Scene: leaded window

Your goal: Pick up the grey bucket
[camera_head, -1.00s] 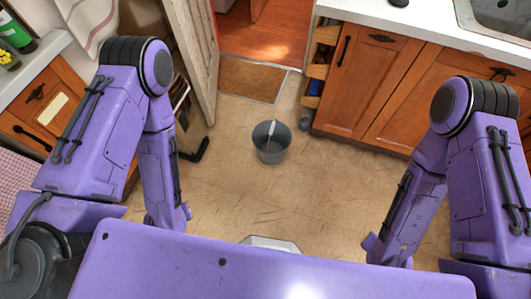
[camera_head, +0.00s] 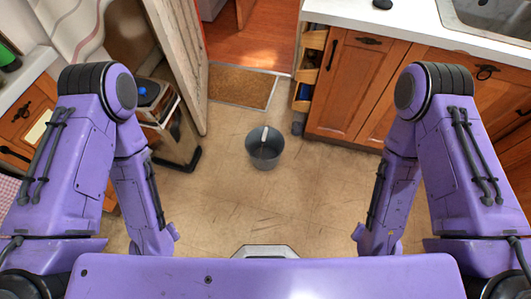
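The grey bucket (camera_head: 264,152) stands upright on the tan floor, ahead of me near the middle of the head view. A light-coloured grip shows at its top. Both my purple arms hang down on either side of the view, well apart from the bucket. Their gripper fingers are hidden below the arm links and behind my own body, so neither gripper can be seen.
A brown doormat (camera_head: 243,87) lies beyond the bucket at a doorway. Wooden cabinets (camera_head: 355,85) with an open drawer unit (camera_head: 311,68) are at right. Floor around the bucket is clear.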

